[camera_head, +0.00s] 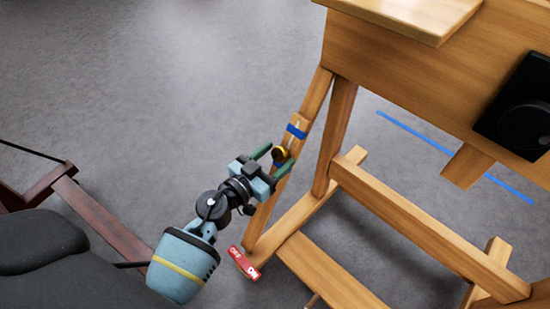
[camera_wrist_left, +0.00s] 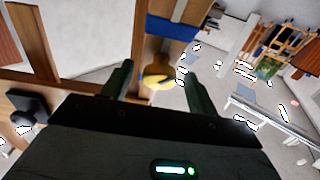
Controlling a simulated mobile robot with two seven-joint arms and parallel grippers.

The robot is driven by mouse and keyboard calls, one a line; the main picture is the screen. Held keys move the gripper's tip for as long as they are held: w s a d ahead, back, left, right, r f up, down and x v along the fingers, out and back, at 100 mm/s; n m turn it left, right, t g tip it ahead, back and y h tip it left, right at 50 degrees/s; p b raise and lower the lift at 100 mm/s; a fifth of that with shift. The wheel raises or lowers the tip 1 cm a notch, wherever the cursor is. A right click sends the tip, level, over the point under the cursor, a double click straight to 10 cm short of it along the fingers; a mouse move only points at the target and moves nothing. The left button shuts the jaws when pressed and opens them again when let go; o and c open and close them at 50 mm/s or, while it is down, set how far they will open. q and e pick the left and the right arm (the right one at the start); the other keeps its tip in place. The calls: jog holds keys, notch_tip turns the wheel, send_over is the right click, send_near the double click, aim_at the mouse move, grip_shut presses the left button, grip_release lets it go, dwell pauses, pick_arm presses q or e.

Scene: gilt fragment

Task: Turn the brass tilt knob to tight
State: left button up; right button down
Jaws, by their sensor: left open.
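The brass tilt knob (camera_head: 280,154) sits on the slanted wooden leg of the easel, just below a band of blue tape (camera_head: 297,131). In the left wrist view the knob (camera_wrist_left: 157,77) shows as a round yellow piece against the wood. My left gripper (camera_head: 274,157) is open, with its two green fingers at either side of the knob. In the left wrist view the fingers (camera_wrist_left: 158,84) stand apart with the knob between and beyond them; I cannot tell whether they touch it. My right gripper is not in view.
The wooden easel frame (camera_head: 420,225) fills the right side, with a black device (camera_head: 518,108) on its upper board. A red tag (camera_head: 243,263) lies by the foot of the leg. Dark red wooden furniture (camera_head: 100,222) stands at left. Grey floor (camera_head: 170,90) is clear behind.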

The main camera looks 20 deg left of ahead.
pick_arm(q)
jog(key=shift+c, duration=0.9)
jog(key=c, duration=0.5)
jog(key=shift+c, duration=1.5)
